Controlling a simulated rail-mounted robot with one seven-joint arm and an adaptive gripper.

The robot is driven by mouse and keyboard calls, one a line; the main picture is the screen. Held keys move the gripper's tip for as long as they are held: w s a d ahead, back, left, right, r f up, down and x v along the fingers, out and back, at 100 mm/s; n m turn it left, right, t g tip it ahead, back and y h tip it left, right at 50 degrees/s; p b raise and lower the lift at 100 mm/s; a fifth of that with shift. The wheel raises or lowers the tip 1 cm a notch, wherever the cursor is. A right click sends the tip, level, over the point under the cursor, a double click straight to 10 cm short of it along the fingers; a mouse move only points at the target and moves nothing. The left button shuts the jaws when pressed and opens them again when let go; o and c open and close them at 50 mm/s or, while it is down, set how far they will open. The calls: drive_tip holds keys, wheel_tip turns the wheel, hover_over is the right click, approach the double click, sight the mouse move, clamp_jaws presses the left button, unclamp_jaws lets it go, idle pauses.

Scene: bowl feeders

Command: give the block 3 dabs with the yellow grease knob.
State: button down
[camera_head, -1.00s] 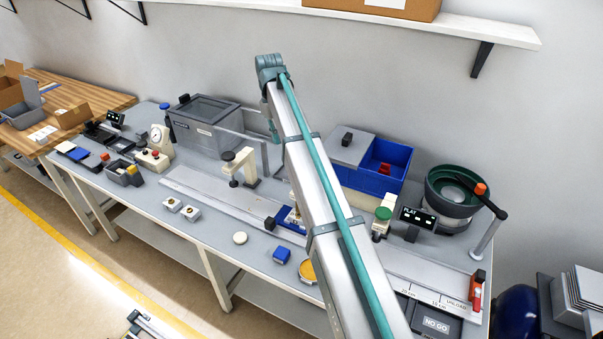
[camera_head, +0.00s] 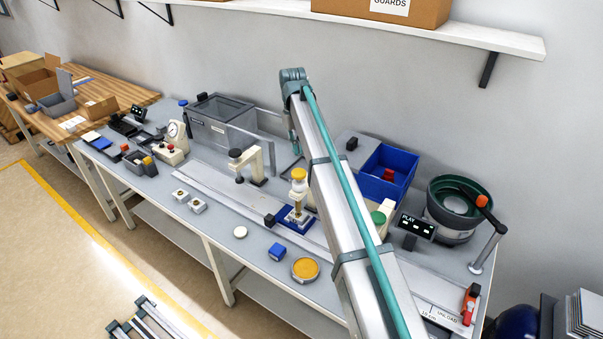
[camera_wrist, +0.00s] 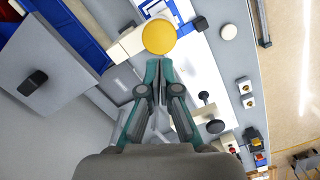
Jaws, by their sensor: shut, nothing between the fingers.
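The yellow grease knob (camera_head: 298,174) tops a brass-stemmed station on the bench; in the wrist view it is a yellow disc (camera_wrist: 159,37) just beyond the fingertips. Below it, a blue base (camera_head: 283,222) carries pale parts, and I cannot tell whether a block is among them.
A cream clamp arm (camera_head: 252,162) stands left of the knob. A green knob (camera_head: 380,217), blue bin (camera_head: 388,168) and bowl feeder (camera_head: 455,207) stand to the right. A white disc (camera_head: 240,232) and two small white blocks (camera_head: 189,201) lie on the front left bench.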

sight(299, 172)
drive_tip(key=shift+f, duration=0.15)
drive_tip(key=shift+s+d+f, duration=0.15)
drive_tip(key=shift+f, duration=0.75)
drive_tip(key=shift+s+d+f+b, duration=0.1)
drive_tip(key=shift+f+b, duration=0.45)
drive_tip(key=shift+f, duration=0.7)
drive_tip(key=shift+s+d+f+b, duration=0.1)
drive_tip(key=shift+f+b, duration=0.4)
drive_tip(key=shift+f, duration=0.7)
